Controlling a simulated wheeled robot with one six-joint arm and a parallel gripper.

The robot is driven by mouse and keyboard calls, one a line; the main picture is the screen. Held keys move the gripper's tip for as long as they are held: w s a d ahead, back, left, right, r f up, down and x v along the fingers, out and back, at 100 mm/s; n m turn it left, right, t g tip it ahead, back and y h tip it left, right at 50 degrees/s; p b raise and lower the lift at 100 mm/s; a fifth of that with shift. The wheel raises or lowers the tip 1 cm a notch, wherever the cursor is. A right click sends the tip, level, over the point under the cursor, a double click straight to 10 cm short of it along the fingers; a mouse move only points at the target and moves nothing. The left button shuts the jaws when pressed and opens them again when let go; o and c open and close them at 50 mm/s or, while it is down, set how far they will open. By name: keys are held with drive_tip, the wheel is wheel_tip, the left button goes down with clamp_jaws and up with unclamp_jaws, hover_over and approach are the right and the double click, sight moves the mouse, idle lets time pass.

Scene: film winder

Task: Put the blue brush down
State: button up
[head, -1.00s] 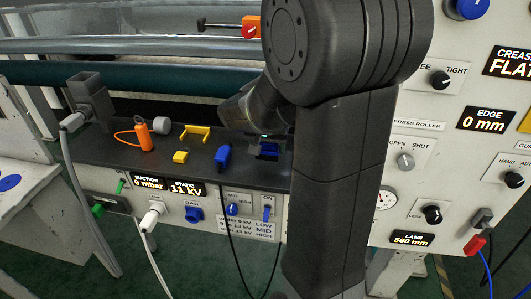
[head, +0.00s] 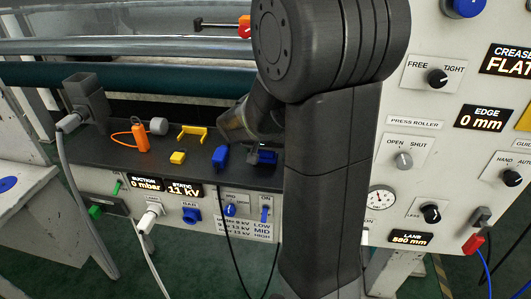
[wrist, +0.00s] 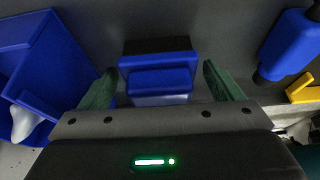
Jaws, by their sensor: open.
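The blue brush, a blue block with a dark strip along one edge, lies on the dark shelf (head: 190,175). In the wrist view the brush (wrist: 158,75) lies between the two green fingers of my gripper (wrist: 162,88), with a gap on either side. My gripper is open. In the head view the brush (head: 263,157) shows just left of my upright arm link, below my wrist. The fingers cannot be made out there.
A blue cylinder-like piece (head: 220,156), a yellow bracket (head: 193,132), a small yellow block (head: 178,157) and an orange item (head: 141,137) stand left of the brush. In the wrist view a blue open box (wrist: 45,60) holding something white is close by on the left.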

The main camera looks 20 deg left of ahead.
drive_tip(key=p+v, duration=0.1)
drive_tip(key=v, duration=1.1)
